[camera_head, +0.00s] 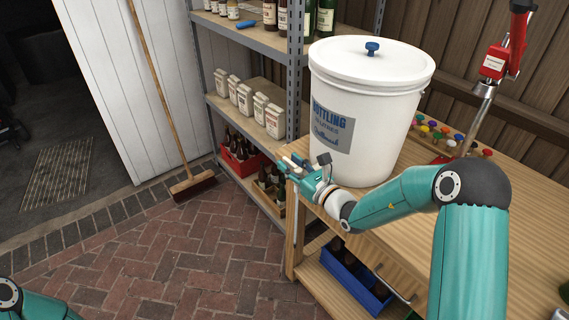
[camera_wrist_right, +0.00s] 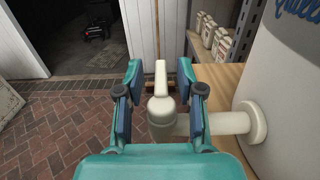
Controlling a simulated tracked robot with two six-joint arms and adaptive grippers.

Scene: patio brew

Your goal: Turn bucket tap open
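The white bottling bucket (camera_head: 360,110) with a lid and blue knob stands on the wooden bench. Its cream tap (camera_wrist_right: 160,104) sticks out sideways from the bucket's lower wall in the right wrist view, with its lever pointing away from the wrist. My right gripper (camera_wrist_right: 160,75) is open, with its two fingers on either side of the tap lever and a gap visible on both sides. In the head view the right gripper (camera_head: 293,167) is at the bench edge beside the bucket, and it largely hides the tap. My left gripper is out of view; only a bit of my left arm shows.
The wooden bench (camera_head: 420,225) carries a red bottle capper (camera_head: 495,65) and a board of coloured caps (camera_head: 440,138). A blue crate (camera_head: 352,280) of bottles sits below. A metal shelf (camera_head: 245,120) holds bottles and cartons. A broom (camera_head: 160,90) leans on the white door.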

